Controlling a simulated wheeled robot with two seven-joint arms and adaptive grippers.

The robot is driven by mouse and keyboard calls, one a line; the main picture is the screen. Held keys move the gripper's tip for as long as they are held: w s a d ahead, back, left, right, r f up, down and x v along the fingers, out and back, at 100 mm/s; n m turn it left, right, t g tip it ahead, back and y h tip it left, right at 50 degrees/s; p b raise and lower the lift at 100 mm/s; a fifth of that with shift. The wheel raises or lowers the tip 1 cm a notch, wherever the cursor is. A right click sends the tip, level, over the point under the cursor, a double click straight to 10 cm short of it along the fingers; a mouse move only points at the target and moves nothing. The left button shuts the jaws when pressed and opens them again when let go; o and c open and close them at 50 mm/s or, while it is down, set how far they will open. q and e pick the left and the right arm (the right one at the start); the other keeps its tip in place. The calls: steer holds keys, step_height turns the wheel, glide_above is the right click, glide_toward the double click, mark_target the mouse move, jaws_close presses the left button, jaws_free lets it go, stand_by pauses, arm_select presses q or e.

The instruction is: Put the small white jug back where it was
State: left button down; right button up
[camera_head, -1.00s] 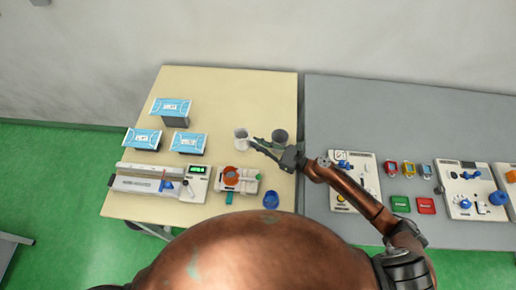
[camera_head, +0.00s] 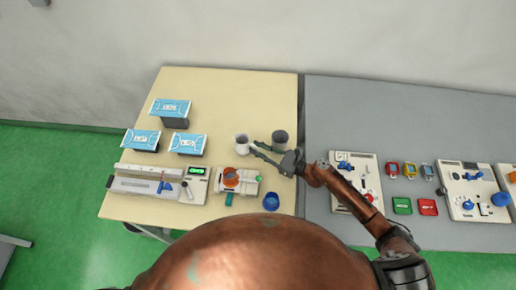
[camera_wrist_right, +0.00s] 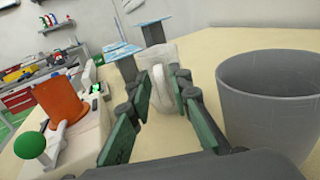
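The small white jug (camera_head: 241,144) stands upright on the beige table, left of a dark grey cup. In the right wrist view the jug (camera_wrist_right: 178,57) is straight ahead, with its handle toward me, between and just beyond the fingertips. My right gripper (camera_head: 255,148) is open and empty, just right of the jug. In the right wrist view its two green finger pads (camera_wrist_right: 162,92) stand apart with a gap between them. Whether a fingertip touches the handle I cannot tell. My left gripper is not in view.
The dark grey cup (camera_head: 280,135) stands close beside my right gripper. A device with an orange part (camera_head: 231,178), a blue cup (camera_head: 271,202) and a long machine (camera_head: 150,184) are nearer me. Blue-topped boxes (camera_head: 171,108) stand left. The table's back is clear.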

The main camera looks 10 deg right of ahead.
steer(key=shift+o, duration=0.6)
steer(key=shift+r, duration=0.25)
steer(key=b+v, duration=0.1)
steer(key=v, duration=0.9)
steer(key=shift+s+d+f, duration=0.15)
steer(key=shift+d, duration=0.05)
steer(key=shift+v, duration=0.75)
